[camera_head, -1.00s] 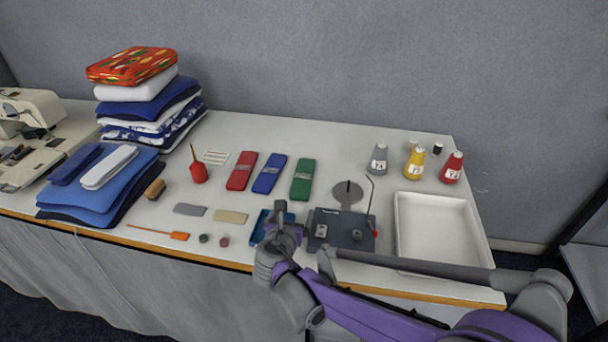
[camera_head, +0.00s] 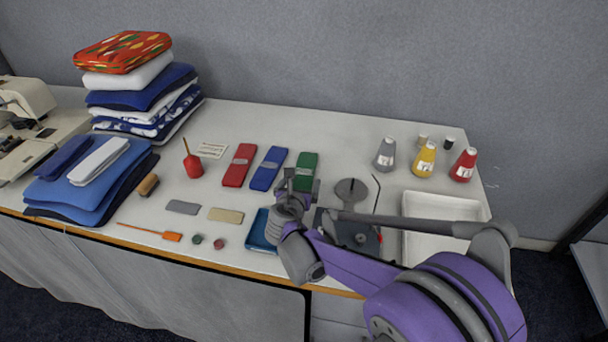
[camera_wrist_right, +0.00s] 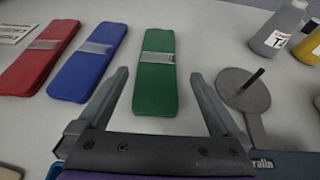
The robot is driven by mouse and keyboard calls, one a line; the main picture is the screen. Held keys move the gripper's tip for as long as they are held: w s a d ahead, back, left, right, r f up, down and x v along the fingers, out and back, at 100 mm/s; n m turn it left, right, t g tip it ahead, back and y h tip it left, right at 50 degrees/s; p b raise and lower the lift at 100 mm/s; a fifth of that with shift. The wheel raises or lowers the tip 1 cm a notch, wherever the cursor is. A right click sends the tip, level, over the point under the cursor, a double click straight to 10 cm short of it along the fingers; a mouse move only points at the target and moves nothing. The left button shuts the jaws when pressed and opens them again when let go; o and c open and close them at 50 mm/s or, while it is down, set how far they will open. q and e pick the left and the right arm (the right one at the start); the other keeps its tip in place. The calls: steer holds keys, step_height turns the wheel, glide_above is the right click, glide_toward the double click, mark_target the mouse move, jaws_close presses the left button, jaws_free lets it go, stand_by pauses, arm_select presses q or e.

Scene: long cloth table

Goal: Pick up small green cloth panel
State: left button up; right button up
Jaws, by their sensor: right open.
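The small green cloth panel (camera_head: 306,165) lies flat on the table, the rightmost of three folded panels, each with a grey band. In the right wrist view the green panel (camera_wrist_right: 156,88) lies ahead of my right gripper (camera_wrist_right: 160,80), between the lines of its two spread fingers. The fingers are apart and hold nothing; the panel's near end shows between them. In the head view my right gripper (camera_head: 302,181) is at the panel's near end and hides part of it. My left gripper is not in view.
The blue panel (camera_head: 268,168) and red panel (camera_head: 239,165) lie to the left. A grey round-headed tool (camera_wrist_right: 243,90) is close on the right. Bottles (camera_head: 424,159) and a white tray (camera_head: 420,205) stand further right. A blue tray (camera_head: 258,232) sits near the front edge.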

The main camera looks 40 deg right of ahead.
mark_target(303, 176)
steer(key=x, duration=0.4)
steer(key=shift+w+f+b, duration=0.35)
steer(key=shift+f+b, duration=0.05)
steer(key=shift+f, duration=0.05)
steer(key=c, duration=1.2)
steer(key=shift+r, duration=0.1)
steer(key=shift+c, duration=0.2)
